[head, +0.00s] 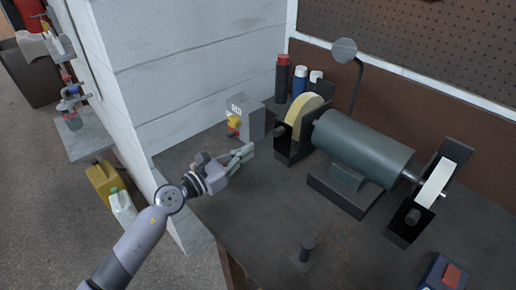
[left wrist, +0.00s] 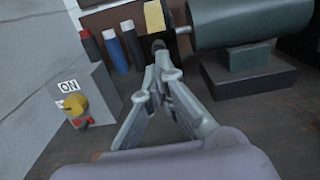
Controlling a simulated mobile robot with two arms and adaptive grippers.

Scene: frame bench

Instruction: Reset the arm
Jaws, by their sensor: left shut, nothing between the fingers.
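The gripper appears apart from the box and the grinder. My right gripper is not in view.
Red-capped, blue and white-capped bottles (head: 283,78) stand behind the grinder. A lamp-like disc (head: 344,50) rises on a stalk. A short dark post (head: 307,248) stands at the bench front. A white block wall (head: 190,60) bounds the left. Yellow and white jugs (head: 103,182) are on the floor.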

